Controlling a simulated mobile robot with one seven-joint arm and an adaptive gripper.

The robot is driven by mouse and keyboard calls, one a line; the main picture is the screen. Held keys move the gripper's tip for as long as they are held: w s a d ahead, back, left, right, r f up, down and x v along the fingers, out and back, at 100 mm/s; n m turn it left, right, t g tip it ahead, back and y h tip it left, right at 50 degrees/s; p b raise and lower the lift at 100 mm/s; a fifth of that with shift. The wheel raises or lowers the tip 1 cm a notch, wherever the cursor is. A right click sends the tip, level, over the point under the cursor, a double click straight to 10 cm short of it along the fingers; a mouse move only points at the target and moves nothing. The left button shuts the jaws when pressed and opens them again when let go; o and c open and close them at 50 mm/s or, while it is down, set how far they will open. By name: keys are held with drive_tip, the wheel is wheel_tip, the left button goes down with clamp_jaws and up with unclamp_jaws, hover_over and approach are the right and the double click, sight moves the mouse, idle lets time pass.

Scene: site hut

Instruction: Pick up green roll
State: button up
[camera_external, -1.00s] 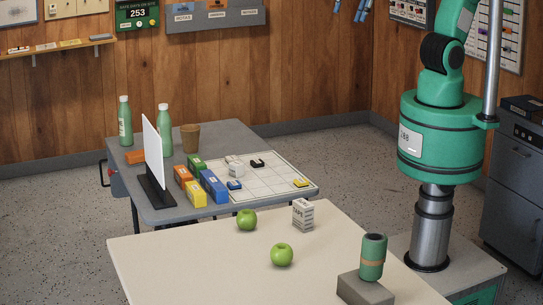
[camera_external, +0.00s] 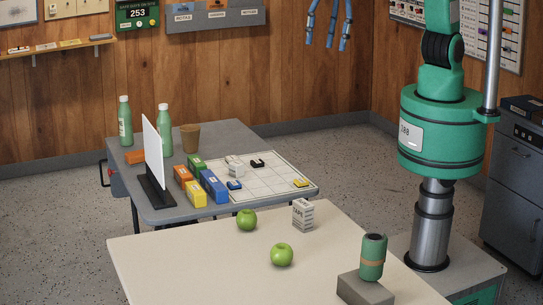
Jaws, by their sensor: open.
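The green roll (camera_external: 373,256) stands upright on a grey block (camera_external: 364,289) at the front right of the cream table (camera_external: 190,262). My gripper (camera_external: 328,42) shows at the top of the picture, with blue fingers pointing down and spread apart. It is open and empty, and appears well above the tables, away from the roll. The upper part of my gripper is cut off by the top edge.
Two green apples (camera_external: 282,254) and a white tape box (camera_external: 303,214) are on the cream table. The grey table (camera_external: 229,137) behind holds green bottles (camera_external: 125,121), a brown cup (camera_external: 190,138), a white upright panel (camera_external: 152,150) and several coloured boxes. The cream table's left front is clear.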

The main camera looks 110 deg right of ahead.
drive_tip(key=w+a+f+n, duration=0.1)
drive_tip(key=w+a+f, duration=0.4)
drive_tip(key=a, duration=0.4)
drive_tip(key=n+g+h+p, duration=0.1)
drive_tip(key=n+g+p, duration=0.2)
hover_over(375, 238)
drive_tip(key=f, duration=2.6)
drive_tip(key=shift+d+f, duration=0.25)
drive_tip(key=shift+d, duration=0.1)
drive_tip(key=shift+a+f, duration=0.3)
drive_tip(key=shift+f, duration=0.1)
drive_tip(key=shift+s+f, duration=0.1)
drive_tip(key=shift+f, duration=0.05)
drive_tip(key=shift+f, duration=4.15)
